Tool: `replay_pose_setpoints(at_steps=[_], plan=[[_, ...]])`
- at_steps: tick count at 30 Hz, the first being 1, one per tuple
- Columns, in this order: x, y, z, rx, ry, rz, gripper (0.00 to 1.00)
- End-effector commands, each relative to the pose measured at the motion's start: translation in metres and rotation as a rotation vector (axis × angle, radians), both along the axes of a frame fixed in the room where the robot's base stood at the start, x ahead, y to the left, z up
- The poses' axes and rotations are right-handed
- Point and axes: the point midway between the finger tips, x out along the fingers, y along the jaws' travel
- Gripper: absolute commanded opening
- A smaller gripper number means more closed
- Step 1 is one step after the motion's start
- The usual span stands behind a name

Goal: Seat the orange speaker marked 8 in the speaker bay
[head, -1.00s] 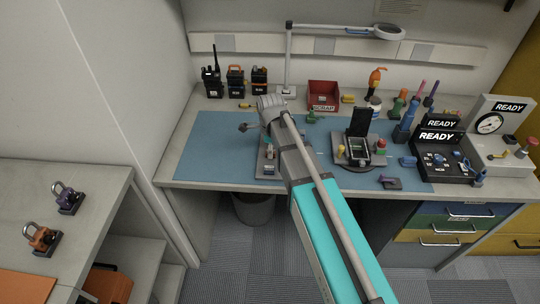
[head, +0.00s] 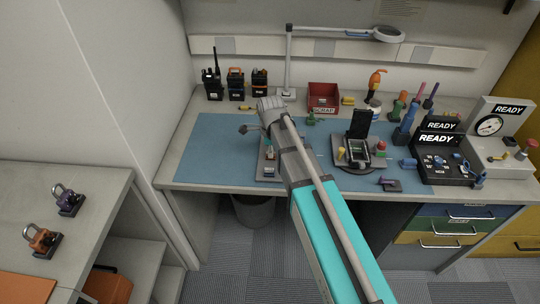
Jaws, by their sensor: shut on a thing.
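My gripper (head: 266,128) is over the left part of the blue mat, at the end of my arm. My wrist and arm hide most of its fingers. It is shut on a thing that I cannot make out. I cannot pick out the orange speaker or its mark 8. An opened device (head: 360,152) with a raised black panel (head: 359,124) sits on a dark round stand to the right of my arm. I cannot tell at this size whether the speaker bay is in it. A small grey fixture (head: 268,171) stands partly hidden beside my arm.
Several radios (head: 236,84) stand at the back left. A red scrap bin (head: 323,95) and a lamp (head: 289,60) are behind the mat (head: 208,150). Handled tools (head: 397,107) and test boxes marked READY (head: 440,160) fill the right. The mat's left part is clear.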

Motion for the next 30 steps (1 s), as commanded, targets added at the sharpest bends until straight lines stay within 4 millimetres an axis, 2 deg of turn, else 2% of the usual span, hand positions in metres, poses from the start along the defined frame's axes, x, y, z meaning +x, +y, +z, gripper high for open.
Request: replay_pose_setpoints(at_steps=[14, 24, 30], plan=[[0.000, 0.000, 0.008, 0.000, 0.000, 0.000, 0.00], [0.000, 0.000, 0.036, 0.000, 0.000, -0.001, 0.00], [-0.019, -0.009, 0.058, 0.000, 0.000, -0.001, 0.00]])
